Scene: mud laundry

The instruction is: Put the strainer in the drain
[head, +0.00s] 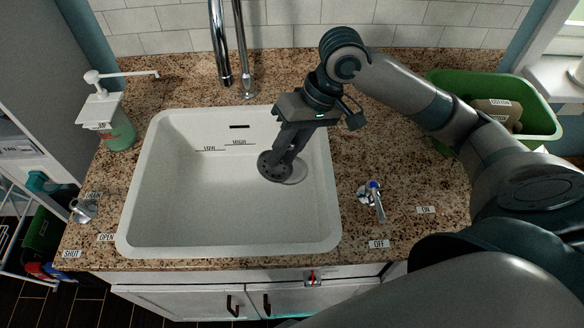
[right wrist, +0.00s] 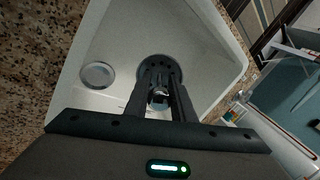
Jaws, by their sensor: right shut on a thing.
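The strainer (head: 271,167) is a dark grey round disc with holes. My right gripper (head: 281,157) reaches down into the white sink (head: 180,205) and is shut on the strainer. In the right wrist view the strainer (right wrist: 159,67) shows between and beyond the fingertips of the right gripper (right wrist: 160,92). The drain (head: 297,174) is a pale round recess in the sink floor, partly hidden behind the strainer in the head view. In the right wrist view the drain (right wrist: 98,75) is in full sight, left of the strainer and apart from it. My left gripper is out of view.
A chrome faucet (head: 220,45) stands behind the sink. A soap dispenser (head: 112,120) is on the left counter. A tap lever (head: 373,198) is right of the sink, and a green bin (head: 540,105) stands at the back right. The left of the sink is empty.

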